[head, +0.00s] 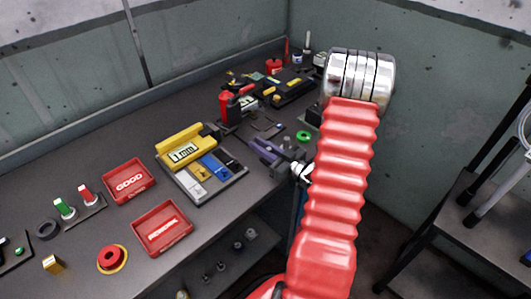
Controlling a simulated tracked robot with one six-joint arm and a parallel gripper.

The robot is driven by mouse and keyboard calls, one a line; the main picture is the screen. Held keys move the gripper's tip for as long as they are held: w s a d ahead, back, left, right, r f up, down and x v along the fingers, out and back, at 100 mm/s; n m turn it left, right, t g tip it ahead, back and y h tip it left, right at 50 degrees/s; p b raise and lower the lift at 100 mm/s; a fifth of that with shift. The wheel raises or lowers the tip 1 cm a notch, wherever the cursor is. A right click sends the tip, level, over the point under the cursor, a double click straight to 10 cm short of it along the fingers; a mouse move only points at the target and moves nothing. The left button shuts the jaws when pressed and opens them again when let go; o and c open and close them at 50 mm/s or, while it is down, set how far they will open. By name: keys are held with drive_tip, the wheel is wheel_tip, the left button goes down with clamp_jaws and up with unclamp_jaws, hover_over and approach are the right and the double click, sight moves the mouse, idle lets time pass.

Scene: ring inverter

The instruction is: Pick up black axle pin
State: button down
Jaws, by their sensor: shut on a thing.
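I cannot pick out the black axle pin in the head view. My own red, ribbed arm with its silver joint stands across the right middle of the picture. My gripper does not show; it seems hidden behind the arm. A purple vise-like fixture (268,152) sits at the bench's front edge, just left of my arm. A small white part (301,172) beside the arm is too small to identify.
On the dark bench (95,158) are a yellow meter unit (184,152), a red GOOD tray (130,181), a red tray (162,228) with unclear lettering, a red button (112,258) and a green ring (303,136). A dark rack (455,215) stands at right.

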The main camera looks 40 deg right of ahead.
drive_tip(key=shift+r, duration=0.1)
wheel_tip(320, 180, up, 10)
idle(0.7)
idle(0.8)
